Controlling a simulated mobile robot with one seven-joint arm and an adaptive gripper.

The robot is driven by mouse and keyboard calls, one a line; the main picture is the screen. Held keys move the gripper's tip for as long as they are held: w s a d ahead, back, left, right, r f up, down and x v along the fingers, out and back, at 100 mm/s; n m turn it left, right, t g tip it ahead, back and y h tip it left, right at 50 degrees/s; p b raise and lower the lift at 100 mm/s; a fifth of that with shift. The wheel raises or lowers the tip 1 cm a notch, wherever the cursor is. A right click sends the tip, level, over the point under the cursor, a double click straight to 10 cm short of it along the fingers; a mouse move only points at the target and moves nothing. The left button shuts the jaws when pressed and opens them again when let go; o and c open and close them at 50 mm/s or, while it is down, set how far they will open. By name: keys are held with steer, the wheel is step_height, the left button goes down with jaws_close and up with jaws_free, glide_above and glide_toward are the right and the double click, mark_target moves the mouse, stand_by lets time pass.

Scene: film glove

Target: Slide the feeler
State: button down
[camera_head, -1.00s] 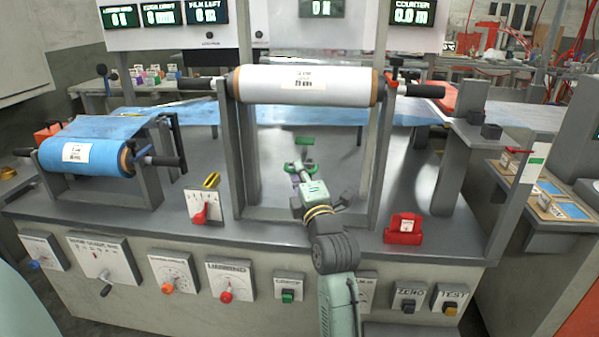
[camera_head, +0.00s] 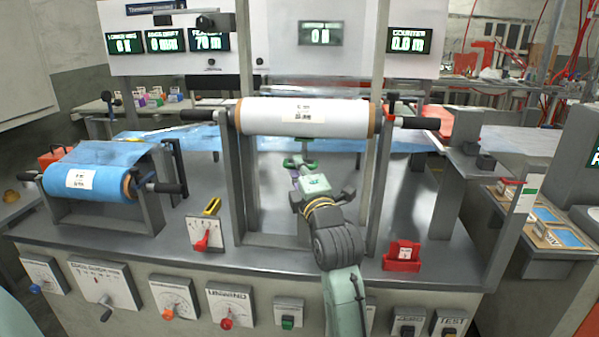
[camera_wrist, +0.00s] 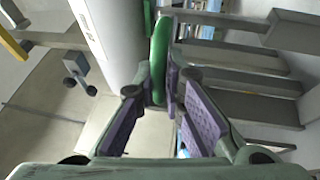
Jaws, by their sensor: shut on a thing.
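My gripper (camera_head: 298,163) reaches between the two posts under the white film roll (camera_head: 305,118). In the wrist view its purple-padded fingers (camera_wrist: 165,88) close at their tips on a green upright bar (camera_wrist: 159,52), which I take for the feeler. In the head view the green part (camera_head: 311,163) shows beside the fingertips, and the gripper hides most of it. How the bar is mounted, and its lower end, cannot be seen.
The white roll also shows close by in the wrist view (camera_wrist: 105,35). A blue film roll (camera_head: 85,183) is at the left. A red-handled lever plate (camera_head: 205,233) and a red box (camera_head: 403,256) flank the posts. Bare grey deck (camera_head: 270,205) lies between.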

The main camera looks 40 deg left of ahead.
steer(key=shift+r, duration=0.15)
steer(key=c, duration=1.7)
jaws_free()
steer(key=v, duration=1.2)
